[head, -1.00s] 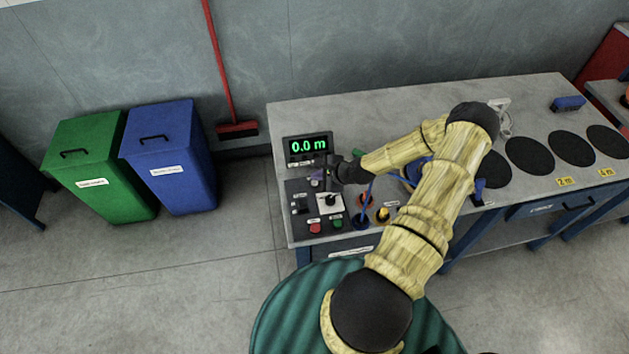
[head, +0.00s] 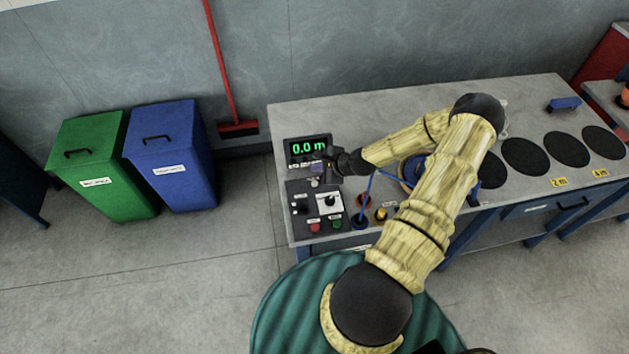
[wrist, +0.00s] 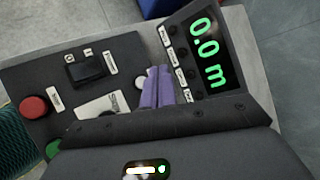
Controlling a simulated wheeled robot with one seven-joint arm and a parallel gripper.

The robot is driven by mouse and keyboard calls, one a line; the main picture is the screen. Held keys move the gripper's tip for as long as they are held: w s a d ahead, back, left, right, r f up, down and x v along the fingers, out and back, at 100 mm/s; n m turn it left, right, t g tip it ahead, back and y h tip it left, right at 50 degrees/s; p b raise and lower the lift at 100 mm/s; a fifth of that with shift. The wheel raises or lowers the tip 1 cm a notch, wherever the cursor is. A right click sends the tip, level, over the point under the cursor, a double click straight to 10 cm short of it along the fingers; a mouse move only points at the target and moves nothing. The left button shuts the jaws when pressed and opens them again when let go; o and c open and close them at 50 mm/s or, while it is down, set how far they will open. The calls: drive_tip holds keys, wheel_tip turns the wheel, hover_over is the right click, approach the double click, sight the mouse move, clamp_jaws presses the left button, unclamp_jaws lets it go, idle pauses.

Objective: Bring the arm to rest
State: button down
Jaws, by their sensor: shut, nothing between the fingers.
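My gripper (head: 318,180) is shut and empty, at the end of my bent arm. It is over the control panel, between the display (head: 308,149) reading 0.0 m and the black knob on its white plate (head: 329,203). In the head view the gripper is apart from the knob. I cannot tell the exact height of the fingertips above the panel.
The panel also has a black switch (wrist: 86,69), a red button (head: 315,228) and a green button (head: 338,223). A blue upright piece (head: 366,200) stands close by the forearm. Round dark pads (head: 525,156) lie at right. Green (head: 90,165) and blue (head: 170,155) bins stand left.

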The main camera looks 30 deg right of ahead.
idle(0.8)
drive_tip(key=s+a+r+n+g+h+b, duration=0.2)
drive_tip(key=s+a+r+n, duration=0.6)
drive_tip(key=r+n, duration=0.3)
drive_tip(key=s+a+r+n+g+h+b, duration=0.2)
drive_tip(key=s+a+r+n+g+b, duration=0.1)
drive_tip(key=s+a+r+n, duration=0.5)
wheel_tip(320, 180, up, 3)
drive_tip(key=s+n, duration=0.1)
drive_tip(key=n, duration=0.1)
drive_tip(key=shift+s+n+g, duration=0.3)
drive_tip(key=shift+s+n, duration=0.1)
drive_tip(key=shift+r, duration=0.1)
drive_tip(key=shift+w, duration=0.15)
